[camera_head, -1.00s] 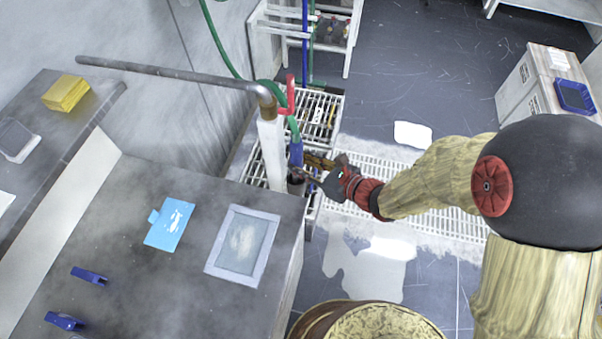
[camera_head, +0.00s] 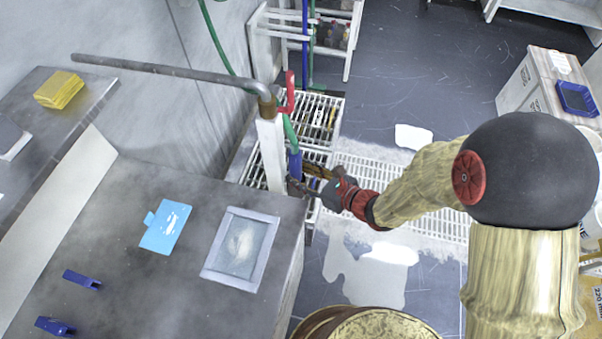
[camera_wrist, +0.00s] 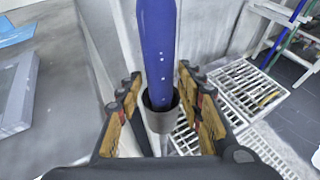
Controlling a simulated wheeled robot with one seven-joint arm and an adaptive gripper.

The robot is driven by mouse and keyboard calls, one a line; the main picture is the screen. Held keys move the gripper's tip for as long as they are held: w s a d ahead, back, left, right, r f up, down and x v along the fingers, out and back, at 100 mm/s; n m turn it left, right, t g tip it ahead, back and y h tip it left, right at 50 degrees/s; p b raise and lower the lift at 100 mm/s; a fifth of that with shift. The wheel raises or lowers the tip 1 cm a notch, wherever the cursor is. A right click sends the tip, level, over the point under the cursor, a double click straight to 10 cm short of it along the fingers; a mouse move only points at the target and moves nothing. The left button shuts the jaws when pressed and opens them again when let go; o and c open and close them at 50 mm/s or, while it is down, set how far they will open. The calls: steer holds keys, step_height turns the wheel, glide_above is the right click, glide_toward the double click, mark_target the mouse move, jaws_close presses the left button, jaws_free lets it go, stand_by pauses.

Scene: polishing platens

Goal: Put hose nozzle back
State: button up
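The blue hose nozzle (camera_head: 294,163) hangs below a green hose (camera_head: 291,132) beside the white post at the bench's far right corner. In the wrist view the blue nozzle (camera_wrist: 157,45) stands upright with its lower end inside a dark round holder (camera_wrist: 161,108). My gripper (camera_head: 306,180) is at the nozzle's lower end, on its right side. In the wrist view my gripper (camera_wrist: 158,84) is open. Its tan-padded fingers stand on either side of the nozzle and holder, with gaps showing. The nozzle's tip is hidden inside the holder.
A grey bench (camera_head: 130,215) with a framed plate (camera_head: 240,248) and a blue card (camera_head: 165,227) lies left. A bent pipe (camera_head: 170,70) crosses above the post (camera_head: 270,155). White grating (camera_head: 400,190) covers the floor behind my arm. A round drum (camera_head: 365,325) stands in front.

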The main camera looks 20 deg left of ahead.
steer(key=shift+o, duration=0.6)
steer(key=shift+r, duration=0.1)
steer(key=shift+d+r, duration=0.15)
steer(key=shift+r, duration=0.05)
steer(key=p+v, duration=0.3)
steer(key=v, duration=0.8)
steer(key=shift+d+p, duration=0.3)
steer(key=shift+p, duration=0.05)
steer(key=shift+s+r, duration=0.15)
